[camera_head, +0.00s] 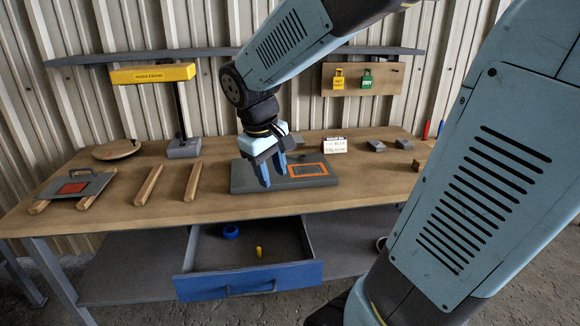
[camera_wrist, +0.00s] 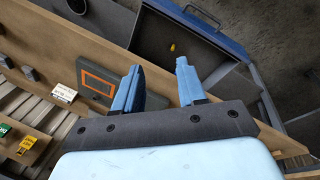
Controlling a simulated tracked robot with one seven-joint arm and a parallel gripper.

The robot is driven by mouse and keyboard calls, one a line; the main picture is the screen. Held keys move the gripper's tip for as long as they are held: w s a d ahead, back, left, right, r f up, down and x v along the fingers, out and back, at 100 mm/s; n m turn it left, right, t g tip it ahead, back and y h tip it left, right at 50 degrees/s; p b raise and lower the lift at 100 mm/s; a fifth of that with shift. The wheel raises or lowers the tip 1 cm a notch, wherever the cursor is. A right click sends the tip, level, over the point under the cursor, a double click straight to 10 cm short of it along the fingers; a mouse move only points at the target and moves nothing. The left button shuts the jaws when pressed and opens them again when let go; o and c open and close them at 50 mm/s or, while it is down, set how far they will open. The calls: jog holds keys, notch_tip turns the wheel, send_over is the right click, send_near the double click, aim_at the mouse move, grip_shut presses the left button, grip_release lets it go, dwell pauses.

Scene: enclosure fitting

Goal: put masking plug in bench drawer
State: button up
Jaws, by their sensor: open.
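The bench drawer (camera_head: 247,280) is pulled open under the bench, with a blue front and a grey inside. A small yellow piece (camera_head: 258,252), which looks like the masking plug, is inside it near the front; it also shows in the wrist view (camera_wrist: 172,47). My gripper (camera_head: 273,178) is open and empty, pointing down above the grey plate on the bench, behind and above the drawer. In the wrist view its two blue fingers (camera_wrist: 157,88) stand apart with nothing between them.
A blue ring (camera_head: 231,231) lies in the drawer. A grey plate with an orange-edged rectangle (camera_head: 310,170) lies on the bench (camera_head: 140,214). Wooden bars (camera_head: 193,180) and a yellow-headed lamp (camera_head: 152,74) are at left. A small sign (camera_head: 334,145) and dark blocks (camera_head: 376,145) stand right.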

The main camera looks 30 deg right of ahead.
jog(key=s+r+m+t+y, duration=0.2)
jog(key=s+r+m+t, duration=0.1)
jog(key=s, duration=0.6)
notch_tip(320, 180, up, 2)
jog(key=shift+s+a+r+m+t, duration=0.2)
jog(key=shift+s+m+t, duration=0.1)
jog(key=shift+t, duration=0.3)
jog(key=shift+s, duration=0.1)
